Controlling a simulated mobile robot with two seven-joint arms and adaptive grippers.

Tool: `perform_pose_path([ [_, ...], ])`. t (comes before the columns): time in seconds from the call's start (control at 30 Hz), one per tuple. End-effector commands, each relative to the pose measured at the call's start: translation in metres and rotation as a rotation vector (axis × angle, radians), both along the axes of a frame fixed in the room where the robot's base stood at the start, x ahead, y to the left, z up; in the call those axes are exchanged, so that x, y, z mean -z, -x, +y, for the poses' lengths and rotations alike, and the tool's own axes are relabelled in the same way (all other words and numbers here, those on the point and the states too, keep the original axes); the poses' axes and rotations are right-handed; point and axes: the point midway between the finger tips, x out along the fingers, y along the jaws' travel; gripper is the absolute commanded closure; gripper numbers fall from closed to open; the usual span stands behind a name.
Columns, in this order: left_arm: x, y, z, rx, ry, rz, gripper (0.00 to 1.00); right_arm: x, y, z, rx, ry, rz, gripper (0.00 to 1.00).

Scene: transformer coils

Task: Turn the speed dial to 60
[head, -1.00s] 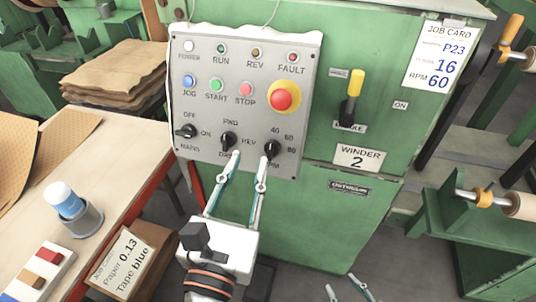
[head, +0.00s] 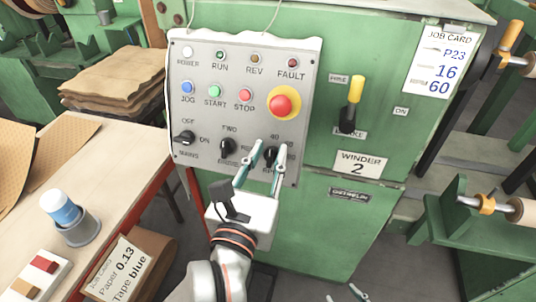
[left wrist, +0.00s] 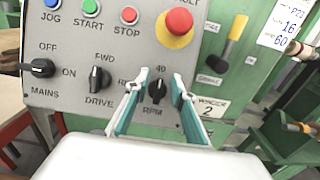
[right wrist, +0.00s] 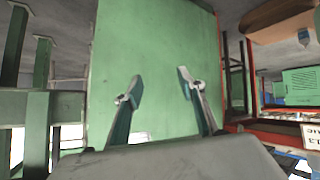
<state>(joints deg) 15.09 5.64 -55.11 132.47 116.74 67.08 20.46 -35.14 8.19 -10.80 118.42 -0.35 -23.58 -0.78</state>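The speed dial (left wrist: 157,92) is a black knob marked RPM at the lower right of the grey control panel (head: 215,65). Only the 40 mark above it shows clearly; my fingers cover the other numbers. My left gripper (head: 268,148) is open, with one finger on each side of the dial. In the left wrist view the left gripper (left wrist: 160,85) has gaps between both fingers and the knob. In the head view the dial (head: 271,155) is partly hidden. My right gripper (right wrist: 156,85) is open and empty, facing a green surface; its fingertips show at the head view's bottom edge.
The drive knob (head: 228,146) and mains knob (head: 185,138) are left of the dial. The red emergency button (head: 281,104) is above it. A yellow-handled brake lever (head: 354,95) stands to the right. The job card (head: 440,65) reads RPM 60. A workbench (head: 130,160) is at the left.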

Motion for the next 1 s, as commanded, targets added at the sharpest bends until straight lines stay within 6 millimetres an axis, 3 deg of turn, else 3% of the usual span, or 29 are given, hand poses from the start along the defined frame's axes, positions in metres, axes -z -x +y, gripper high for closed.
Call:
perform_pose_path([
  [0.1,0.000,0.000,0.000,0.000,0.000,0.000,0.78,0.000,0.000,0.000,0.000,0.000,0.001,0.60],
  [0.2,0.000,0.000,0.000,0.000,0.000,0.000,1.00,0.000,0.000,0.000,0.000,0.000,0.001,0.60],
  [0.63,0.005,0.000,0.000,0.005,-0.017,0.006,1.00,-0.002,-0.001,0.000,0.000,0.000,-0.002,0.60],
  [1.0,0.003,0.001,0.000,0.077,-0.196,-0.050,1.00,-0.029,-0.010,0.003,0.007,-0.023,-0.030,0.60],
])
